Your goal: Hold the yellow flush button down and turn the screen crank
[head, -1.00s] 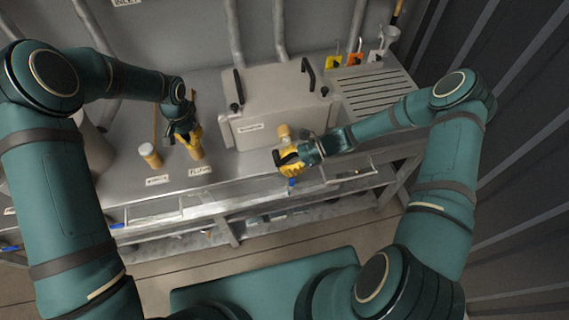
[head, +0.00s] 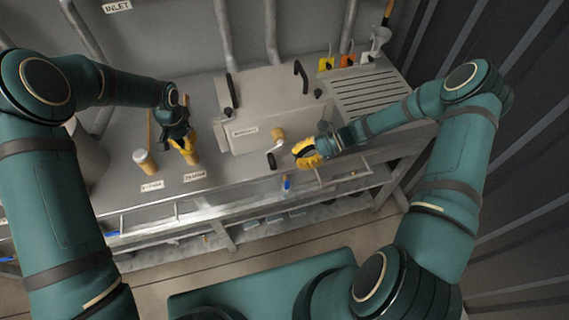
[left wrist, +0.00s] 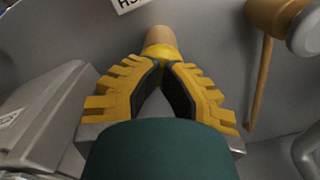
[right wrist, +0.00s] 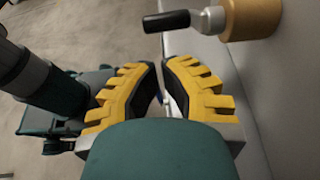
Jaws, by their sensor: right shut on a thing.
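The flush button is a yellow-tan post (head: 194,159) at the bench's front left. My left gripper (head: 189,147) is at its top, fingertips together. In the left wrist view the post (left wrist: 160,40) stands just past the tips; I cannot tell whether it is pressed. The screen crank has a tan hub (head: 278,133) on the grey box and a black handle (head: 272,160) hanging below it. My right gripper (head: 309,152) is right of the handle and apart from it. In the right wrist view the handle (right wrist: 166,22) lies beyond the closed tips; what they grip is hidden.
The grey box (head: 255,110) with black handles is behind the crank. Blue-handled parts (head: 286,184) sit at the bench's front edge. A slotted panel (head: 368,95) lies to the right.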

